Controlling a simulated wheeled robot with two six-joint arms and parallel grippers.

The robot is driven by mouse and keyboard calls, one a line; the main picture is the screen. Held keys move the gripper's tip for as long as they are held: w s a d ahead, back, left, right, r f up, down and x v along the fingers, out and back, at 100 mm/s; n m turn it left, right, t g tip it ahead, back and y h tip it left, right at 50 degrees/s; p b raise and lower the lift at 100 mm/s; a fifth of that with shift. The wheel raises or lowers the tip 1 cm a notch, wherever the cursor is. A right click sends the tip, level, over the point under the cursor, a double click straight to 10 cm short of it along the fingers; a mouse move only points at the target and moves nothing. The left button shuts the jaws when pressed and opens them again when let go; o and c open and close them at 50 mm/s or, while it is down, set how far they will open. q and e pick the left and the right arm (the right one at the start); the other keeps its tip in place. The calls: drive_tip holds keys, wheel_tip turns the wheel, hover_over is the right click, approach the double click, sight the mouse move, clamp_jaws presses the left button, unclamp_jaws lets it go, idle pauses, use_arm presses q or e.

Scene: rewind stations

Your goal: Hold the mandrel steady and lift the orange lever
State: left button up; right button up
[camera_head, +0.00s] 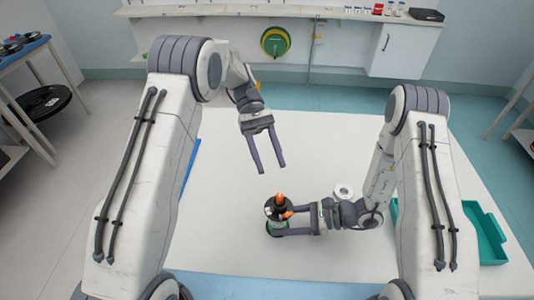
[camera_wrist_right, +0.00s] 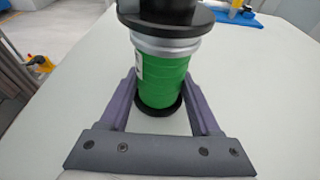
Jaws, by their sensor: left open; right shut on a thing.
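The mandrel (camera_head: 274,212) stands upright on the white table, with a black disc on top and a green body (camera_wrist_right: 163,78) below a silver collar. An orange cone-like tip (camera_head: 280,197) rises from its top. A small orange piece (camera_head: 288,214) at the disc's right edge looks like the lever. My right gripper (camera_wrist_right: 160,95) is shut on the mandrel's green body, one finger on each side. My left gripper (camera_head: 272,170) is open and empty, a little behind and above the mandrel, apart from it. The mandrel's top is cut off in the right wrist view.
A white ring-shaped roll (camera_head: 343,191) stands behind my right wrist. A teal tray (camera_head: 491,238) lies at the table's right, partly hidden by my right arm. A blue item (camera_head: 190,168) lies at the left edge. The table (camera_head: 225,225) is clear left of the mandrel.

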use_arm(q)
drive_tip(key=shift+w+a+r, duration=0.25)
drive_tip(key=shift+w+r, duration=0.05)
drive_tip(key=shift+w, duration=0.2)
drive_tip(key=t+y, duration=0.4)
drive_tip(key=t, duration=0.3)
approach(288, 214)
drive_tip(key=x, duration=1)
drive_tip(key=shift+w+f, duration=0.2)
drive_tip(key=shift+f, duration=0.1)
drive_tip(key=shift+h, duration=0.3)
clamp_jaws()
